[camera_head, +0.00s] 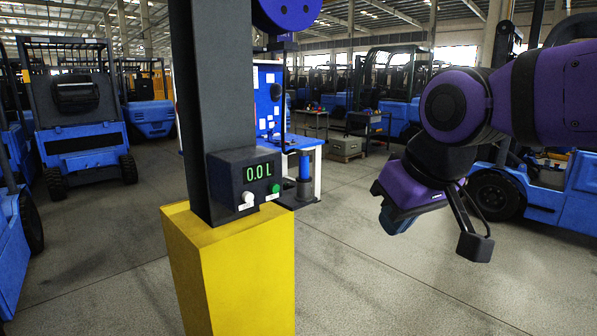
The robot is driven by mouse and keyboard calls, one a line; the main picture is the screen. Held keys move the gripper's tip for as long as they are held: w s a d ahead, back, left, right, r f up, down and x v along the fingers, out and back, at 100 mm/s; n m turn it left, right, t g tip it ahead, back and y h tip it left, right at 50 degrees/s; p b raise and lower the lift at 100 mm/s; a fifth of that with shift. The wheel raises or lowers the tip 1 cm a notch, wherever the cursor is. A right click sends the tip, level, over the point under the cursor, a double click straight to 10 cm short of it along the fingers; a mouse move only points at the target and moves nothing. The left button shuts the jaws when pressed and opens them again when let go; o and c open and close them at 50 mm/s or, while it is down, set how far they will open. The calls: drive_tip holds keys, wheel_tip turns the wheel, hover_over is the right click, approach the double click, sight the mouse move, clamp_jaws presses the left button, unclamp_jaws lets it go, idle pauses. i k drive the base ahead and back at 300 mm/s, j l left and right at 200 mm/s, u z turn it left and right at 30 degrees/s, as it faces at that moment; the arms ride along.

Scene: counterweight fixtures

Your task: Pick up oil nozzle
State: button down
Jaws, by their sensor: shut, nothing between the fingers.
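A post with a display box (244,184) reading "0.0 L" stands at left centre, with a white and a green button. Just right of the box, an upright blue cylinder with a dark lower part (305,167) looks like the oil nozzle, though it is small and I cannot be sure. A thin dark line that may be a hose runs down near it from above. My gripper (475,246) hangs at the right, shut and empty, well apart from the blue cylinder and nearer to the camera.
A yellow pedestal (235,275) carries the post. A dark blue reel (287,12) sits at the top. A blue workbench (313,146) stands behind. Blue forklifts (75,118) line the left, another (560,195) stands at the right. The floor between is open.

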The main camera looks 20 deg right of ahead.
sight(303, 177)
drive_tip(key=i+l, duration=0.75)
drive_tip(key=l, duration=0.15)
